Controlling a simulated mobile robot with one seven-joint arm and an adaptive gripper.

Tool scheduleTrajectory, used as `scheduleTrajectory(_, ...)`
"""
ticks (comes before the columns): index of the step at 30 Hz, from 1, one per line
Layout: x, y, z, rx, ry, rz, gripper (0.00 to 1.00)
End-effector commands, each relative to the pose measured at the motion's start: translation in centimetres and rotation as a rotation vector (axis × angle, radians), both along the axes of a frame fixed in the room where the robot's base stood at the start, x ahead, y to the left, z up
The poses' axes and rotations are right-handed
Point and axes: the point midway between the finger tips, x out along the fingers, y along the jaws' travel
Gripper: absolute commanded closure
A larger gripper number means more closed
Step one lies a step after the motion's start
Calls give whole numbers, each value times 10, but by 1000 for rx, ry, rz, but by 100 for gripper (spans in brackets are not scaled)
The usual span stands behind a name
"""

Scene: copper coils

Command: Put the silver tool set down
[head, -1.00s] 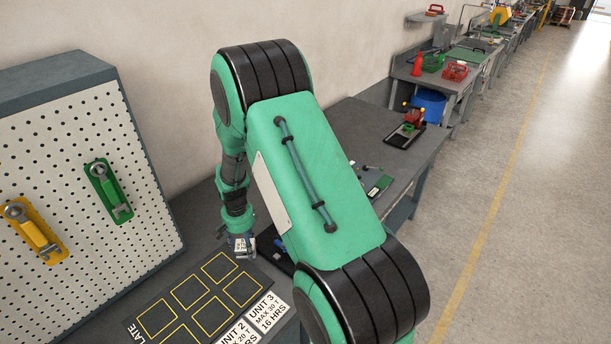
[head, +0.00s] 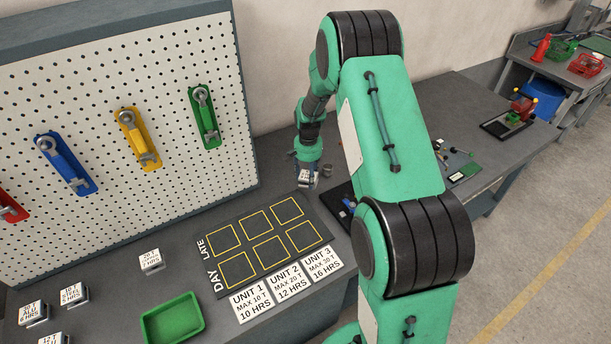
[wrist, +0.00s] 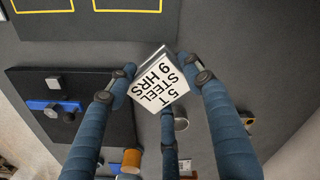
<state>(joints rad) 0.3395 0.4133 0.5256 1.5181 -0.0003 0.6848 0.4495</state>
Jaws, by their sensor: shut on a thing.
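In the head view, my gripper (head: 308,170) holds the tool set (head: 307,182) at the far right corner of the dark board (head: 223,287), which has several yellow outlined squares. The squares look empty. Whether the tool set touches the bench or hangs above it, I cannot tell.
Similar labelled blocks (head: 151,262) and a green tray (head: 172,318) are at the left on the grey bench. A pegboard (head: 100,110) with coloured tools stands behind. White unit cards (head: 288,283) lie along the board's front. A black tray with a blue tool (wrist: 60,106) lies close by.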

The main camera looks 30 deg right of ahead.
Motion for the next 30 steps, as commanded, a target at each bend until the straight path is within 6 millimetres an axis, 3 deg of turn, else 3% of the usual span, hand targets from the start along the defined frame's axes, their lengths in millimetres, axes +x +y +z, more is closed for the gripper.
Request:
scheduleTrajectory(6, 31, -11, -3, -1, -2, 0, 92)
scheduleTrajectory(12, 45, -15, -3, -1, -2, 0, 92)
scheduleTrajectory(24, 47, -16, -4, 0, -1, 0, 92)
scheduleTrajectory(30, 46, -16, -20, 0, 0, 0, 92)
